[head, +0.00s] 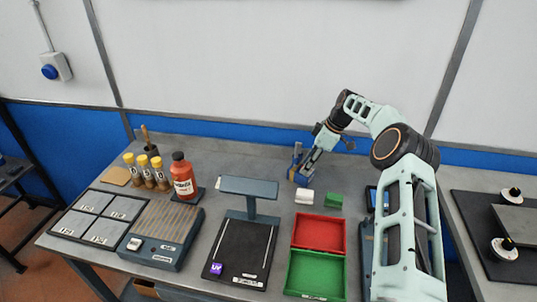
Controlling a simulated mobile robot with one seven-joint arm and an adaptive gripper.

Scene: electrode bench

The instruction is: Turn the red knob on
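I see no red knob in the head view. A round blue knob or button (49,71) sits on a pale box on the wall at the far left. My gripper (304,174) points down at the back middle of the bench, far to the right of that box. It is beside a small blue upright holder (296,164); I cannot tell whether they touch. The fingers are too small to show whether they are open or shut.
On the grey bench stand a red-orange bottle (183,178), several yellow-capped vials (153,172), a ribbed block (165,235), a lamp stand (249,188), a red tray (343,235) and a green tray (290,275). White and green blocks lie near my gripper.

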